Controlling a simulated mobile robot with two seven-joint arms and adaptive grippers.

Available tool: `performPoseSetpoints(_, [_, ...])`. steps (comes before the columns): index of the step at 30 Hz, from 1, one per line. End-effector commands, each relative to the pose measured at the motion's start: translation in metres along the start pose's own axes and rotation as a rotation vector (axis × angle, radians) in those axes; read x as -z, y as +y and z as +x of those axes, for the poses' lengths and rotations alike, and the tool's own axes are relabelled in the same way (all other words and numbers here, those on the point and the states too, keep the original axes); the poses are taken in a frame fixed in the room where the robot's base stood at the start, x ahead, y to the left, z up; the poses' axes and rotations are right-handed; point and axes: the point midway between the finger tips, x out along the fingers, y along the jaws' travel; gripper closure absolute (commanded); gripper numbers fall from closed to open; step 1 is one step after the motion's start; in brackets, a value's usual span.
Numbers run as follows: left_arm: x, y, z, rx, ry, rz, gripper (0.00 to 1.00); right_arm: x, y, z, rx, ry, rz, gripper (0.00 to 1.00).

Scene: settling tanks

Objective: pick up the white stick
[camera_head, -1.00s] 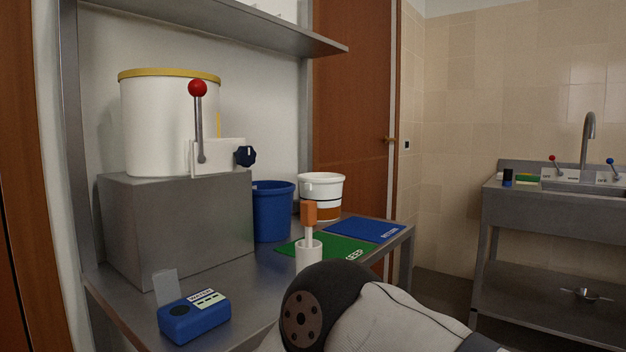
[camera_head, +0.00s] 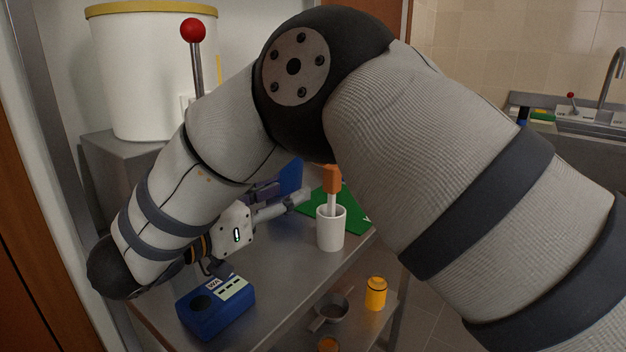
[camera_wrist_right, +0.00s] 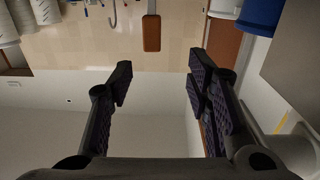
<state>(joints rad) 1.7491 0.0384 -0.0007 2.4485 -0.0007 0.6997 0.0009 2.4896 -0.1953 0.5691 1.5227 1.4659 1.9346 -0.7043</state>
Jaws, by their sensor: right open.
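The white stick (camera_head: 332,203) stands upright in a white cup (camera_head: 331,236) on the metal table, its orange head (camera_head: 332,179) at the top. Its lower part is hidden in the cup. My right gripper (camera_head: 287,194) is just left of the stick in the head view, apart from it, with its fingers pointing toward the right. In the right wrist view the gripper (camera_wrist_right: 158,82) is open and empty. The orange head (camera_wrist_right: 151,33) shows ahead, beyond the gap between the fingers. My left gripper is not in view.
A blue device (camera_head: 215,306) stands on the table's near left. A green mat (camera_head: 352,214) lies behind the cup. A white tank (camera_head: 140,75) with a red-knobbed lever (camera_head: 193,32) stands behind my arm. An orange jar (camera_head: 376,293) and a metal bowl (camera_head: 333,308) are lower down.

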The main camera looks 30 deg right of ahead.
Motion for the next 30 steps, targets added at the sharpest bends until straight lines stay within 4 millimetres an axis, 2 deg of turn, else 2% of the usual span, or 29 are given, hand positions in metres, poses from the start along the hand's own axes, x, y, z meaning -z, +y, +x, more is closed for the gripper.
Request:
performPoseSetpoints(6, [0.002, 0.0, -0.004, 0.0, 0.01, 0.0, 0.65, 0.001, 0.002, 0.047, -0.004, 0.0, 0.001, 0.55])
performPoseSetpoints(14, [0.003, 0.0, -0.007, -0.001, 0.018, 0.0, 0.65, 0.0, 0.002, 0.076, -0.002, 0.0, 0.001, 0.55])
performPoseSetpoints(20, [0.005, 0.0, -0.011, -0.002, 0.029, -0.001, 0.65, 0.0, 0.005, 0.113, -0.002, 0.0, 0.003, 0.55])
performPoseSetpoints(26, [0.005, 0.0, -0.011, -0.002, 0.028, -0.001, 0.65, -0.001, 0.004, 0.119, 0.0, 0.001, 0.0, 0.55])
performPoseSetpoints(27, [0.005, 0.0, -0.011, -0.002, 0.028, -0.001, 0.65, -0.001, 0.004, 0.119, 0.0, 0.001, 0.0, 0.6])
performPoseSetpoints(30, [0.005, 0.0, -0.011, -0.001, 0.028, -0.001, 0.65, -0.001, 0.004, 0.118, 0.0, 0.001, 0.0, 0.82])
